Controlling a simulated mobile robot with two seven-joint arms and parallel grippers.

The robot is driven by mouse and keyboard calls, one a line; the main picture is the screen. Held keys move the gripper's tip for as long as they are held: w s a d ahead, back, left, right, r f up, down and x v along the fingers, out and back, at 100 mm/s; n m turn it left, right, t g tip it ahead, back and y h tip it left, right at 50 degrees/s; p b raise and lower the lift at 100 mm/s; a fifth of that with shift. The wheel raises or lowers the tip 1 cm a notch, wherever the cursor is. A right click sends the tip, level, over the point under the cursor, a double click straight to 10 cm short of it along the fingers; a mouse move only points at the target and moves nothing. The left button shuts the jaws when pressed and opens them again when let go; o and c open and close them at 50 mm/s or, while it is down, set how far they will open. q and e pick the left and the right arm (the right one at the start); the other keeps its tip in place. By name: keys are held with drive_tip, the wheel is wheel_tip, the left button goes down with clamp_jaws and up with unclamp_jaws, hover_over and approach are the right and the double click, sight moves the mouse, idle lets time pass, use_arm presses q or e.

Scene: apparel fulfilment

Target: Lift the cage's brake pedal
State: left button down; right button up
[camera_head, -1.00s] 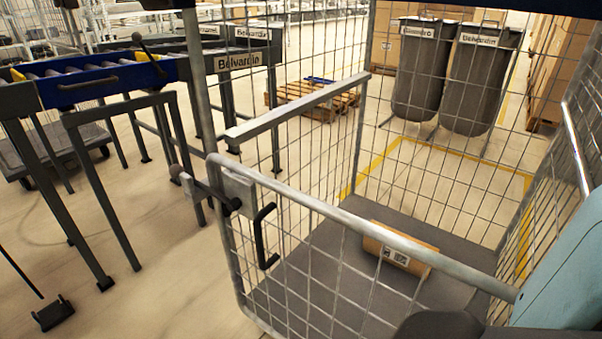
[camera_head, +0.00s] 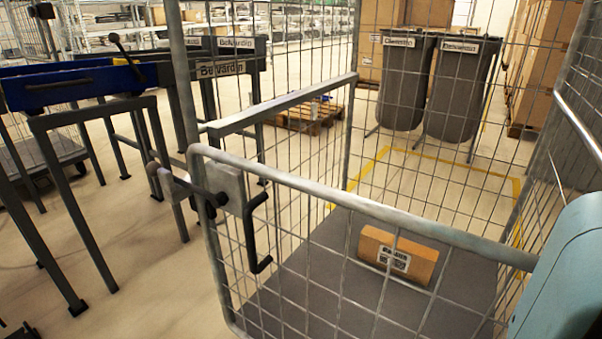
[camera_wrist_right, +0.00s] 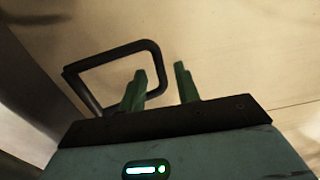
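The wire roll cage (camera_head: 350,203) stands in front of me, with a dark grey floor and a black handle (camera_head: 257,235) on its near side. In the right wrist view, a dark bent-bar loop (camera_wrist_right: 110,57), which looks like the brake pedal, is above the pale floor. My right gripper (camera_wrist_right: 160,70) is open, with two green fingers apart. The left finger overlaps the loop, and the loop's rounded end shows between the fingers; I cannot tell whether they touch. The head view shows only my light blue right arm at lower right. My left gripper is out of view.
A carton (camera_head: 372,244) with a label lies on the cage floor. A blue-sided conveyor (camera_head: 75,85) on dark legs stands at left. Two grey bins (camera_head: 404,85) and a wooden pallet (camera_head: 308,117) are behind the cage. Open floor lies between conveyor and cage.

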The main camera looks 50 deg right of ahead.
drive_tip(key=shift+c, duration=0.6)
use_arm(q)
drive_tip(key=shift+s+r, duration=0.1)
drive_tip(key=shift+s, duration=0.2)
use_arm(e)
clamp_jaws()
drive_tip(key=shift+d, duration=0.15)
